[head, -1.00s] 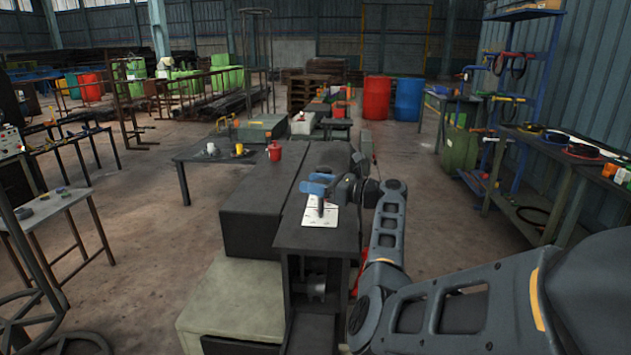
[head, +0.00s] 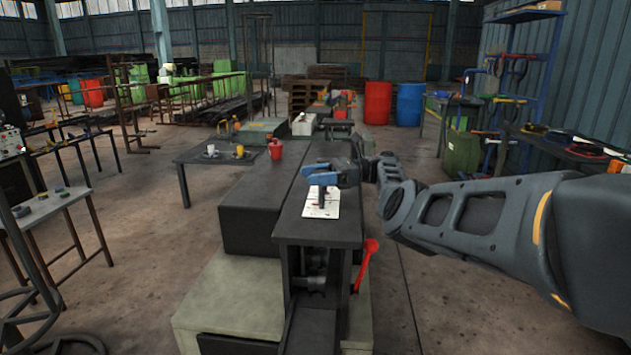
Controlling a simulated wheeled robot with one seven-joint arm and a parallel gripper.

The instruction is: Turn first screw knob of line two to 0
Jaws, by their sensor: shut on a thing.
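A white panel (head: 321,211) with small dark marks lies on top of the dark machine housing (head: 290,230). The marks and any knobs on it are too small to read, so I cannot tell the lines or the knob's setting. My gripper (head: 322,190), with blue parts, is over the panel and points down at its middle. It is shut on a screw knob, which the fingers hide.
A red lever (head: 368,258) stands at the right side of the housing. A red jug (head: 275,149) stands behind, near a dark table (head: 200,160) with mugs. A workbench (head: 560,150) is at the right. The floor between is open.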

